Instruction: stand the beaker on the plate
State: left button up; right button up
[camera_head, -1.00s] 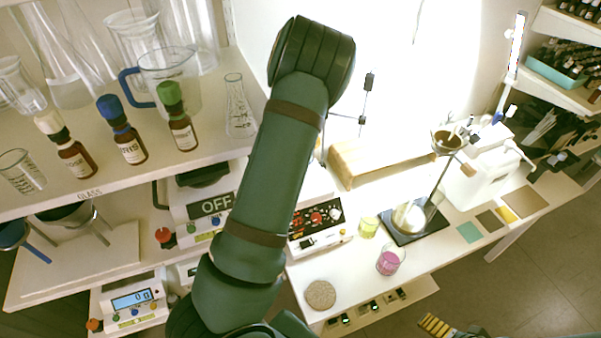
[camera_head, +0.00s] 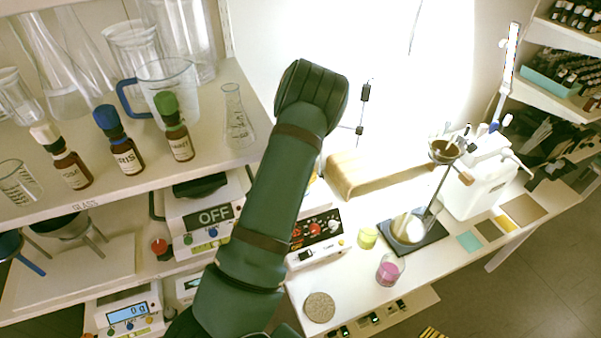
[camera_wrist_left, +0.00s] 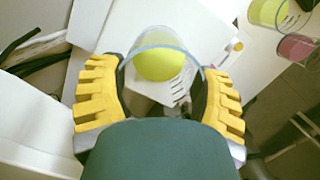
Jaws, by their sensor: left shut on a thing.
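In the left wrist view my left gripper (camera_wrist_left: 162,95) is shut on a clear glass beaker (camera_wrist_left: 150,42) with yellow contents, one yellow finger on each side. In the head view my green left arm hides the held beaker and this gripper. A white device with a red-and-black control panel (camera_head: 318,232) sits on the bench beside the arm. Its top is largely hidden, so I cannot tell whether it is the plate or whether the beaker touches it. A yellow, ridged part of my right gripper (camera_head: 432,333) shows at the bottom edge; its opening is not visible.
A yellow-green beaker (camera_head: 367,237) and a pink beaker (camera_head: 390,270) stand right of the device. A round speckled mat (camera_head: 319,307) lies near the front edge. A funnel stand (camera_head: 415,237) is further right. The shelf at left holds capped bottles (camera_head: 124,146) and glassware.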

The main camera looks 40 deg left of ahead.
pick_arm(q)
jog(key=shift+f, duration=0.1)
jog(key=o, duration=1.3)
notch_tip(320, 180, up, 12)
jog(key=s, duration=0.1)
jog(key=shift+s+p, duration=0.4)
jog(key=shift+p, duration=0.05)
